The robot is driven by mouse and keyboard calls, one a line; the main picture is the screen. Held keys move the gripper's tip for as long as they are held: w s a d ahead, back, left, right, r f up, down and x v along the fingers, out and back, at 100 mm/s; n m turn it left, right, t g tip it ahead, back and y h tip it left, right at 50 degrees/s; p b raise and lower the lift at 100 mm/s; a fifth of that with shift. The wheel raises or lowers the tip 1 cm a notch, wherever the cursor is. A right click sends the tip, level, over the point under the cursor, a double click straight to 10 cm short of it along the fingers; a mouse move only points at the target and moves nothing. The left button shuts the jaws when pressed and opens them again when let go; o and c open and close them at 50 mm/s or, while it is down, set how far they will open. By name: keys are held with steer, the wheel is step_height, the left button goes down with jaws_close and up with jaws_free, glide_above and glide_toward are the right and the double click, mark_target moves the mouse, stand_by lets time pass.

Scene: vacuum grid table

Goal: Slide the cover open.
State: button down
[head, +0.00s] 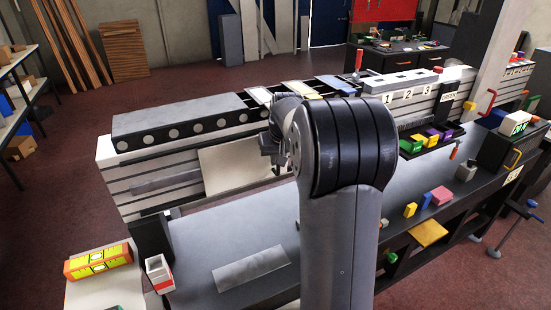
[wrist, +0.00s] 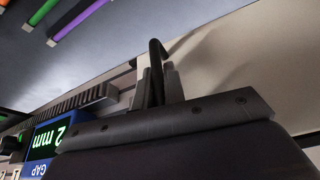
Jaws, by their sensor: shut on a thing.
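A flat cream panel (head: 235,167), which looks like the cover, stands against the front face of the long machine bed in the head view. It also fills the upper right of the wrist view (wrist: 245,45). My gripper (wrist: 157,82) is shut on a black bar-like handle (wrist: 155,50) at the panel's edge. In the head view my arm hides the fingers, the handle and the panel's right end.
A toothed grey rack (wrist: 75,107) and a blue "2 mm GAP" display (wrist: 45,140) lie close left of the fingers. Numbered blocks (head: 405,92) and a tray of coloured blocks (head: 430,138) stand right of my arm. The grey bench top (head: 205,240) is mostly clear at front left.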

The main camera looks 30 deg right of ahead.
steer(key=c, duration=1.5)
jaws_free()
steer(key=shift+r, duration=0.15)
steer(key=b+v, duration=0.1)
steer(key=v, duration=0.9)
steer(key=shift+s+r, duration=0.2)
steer(key=shift+r, duration=0.1)
steer(key=p+x, duration=0.1)
steer(key=x, duration=0.9)
steer(key=shift+w+f, duration=0.15)
steer(key=shift+f, duration=0.2)
steer(key=shift+a+f, duration=0.1)
steer(key=shift+a, duration=0.3)
